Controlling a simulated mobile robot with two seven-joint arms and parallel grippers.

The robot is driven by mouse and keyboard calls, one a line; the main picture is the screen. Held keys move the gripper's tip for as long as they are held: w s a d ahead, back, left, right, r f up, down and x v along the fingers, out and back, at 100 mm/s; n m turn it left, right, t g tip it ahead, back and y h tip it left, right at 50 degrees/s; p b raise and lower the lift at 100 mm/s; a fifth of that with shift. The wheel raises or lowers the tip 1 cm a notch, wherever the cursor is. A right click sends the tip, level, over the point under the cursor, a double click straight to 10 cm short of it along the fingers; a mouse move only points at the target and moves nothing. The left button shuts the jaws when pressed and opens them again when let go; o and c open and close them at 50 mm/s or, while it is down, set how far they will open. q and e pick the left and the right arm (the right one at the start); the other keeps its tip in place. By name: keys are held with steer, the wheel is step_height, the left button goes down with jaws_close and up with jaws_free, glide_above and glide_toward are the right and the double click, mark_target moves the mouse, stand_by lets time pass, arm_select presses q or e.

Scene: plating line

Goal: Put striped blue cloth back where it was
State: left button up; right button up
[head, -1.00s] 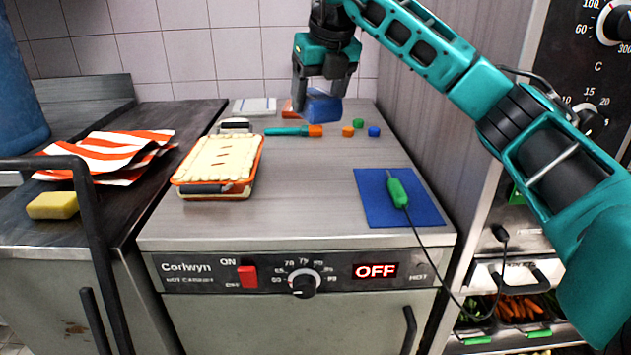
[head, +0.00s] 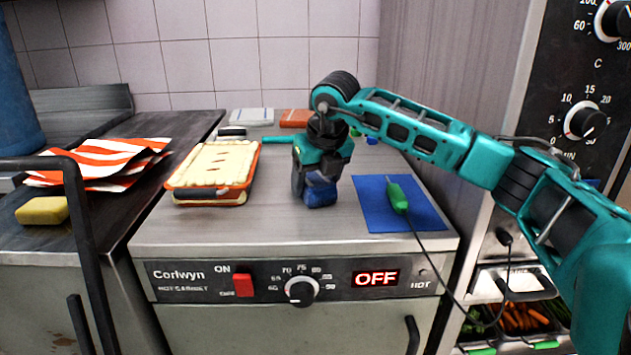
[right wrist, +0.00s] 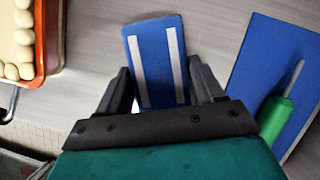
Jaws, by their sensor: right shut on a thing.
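The striped blue cloth (right wrist: 154,58), a small blue block shape with two pale stripes, is between the fingers of my right gripper (right wrist: 163,85) in the right wrist view. In the head view the cloth (head: 320,193) shows below my right gripper (head: 318,172), over the middle of the steel cabinet top. The gripper is shut on it. I cannot tell whether the cloth touches the top. My left gripper is not in view.
A pie in an orange dish (head: 212,172) stands left of the gripper. A blue mat (head: 378,212) with a green-handled probe (head: 397,196) lies to the right, its cord hanging down. White (head: 251,116) and orange-red (head: 295,117) flat items lie at the back. The front strip is clear.

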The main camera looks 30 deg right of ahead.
steer(key=shift+r, duration=0.1)
steer(key=shift+f, duration=0.2)
steer(key=o, duration=1)
steer(key=shift+r, duration=0.1)
steer(key=shift+r, duration=0.25)
steer(key=p+v, duration=0.1)
steer(key=v, duration=1)
steer(key=shift+s+r+p, duration=0.15)
steer(key=shift+r+p, duration=0.2)
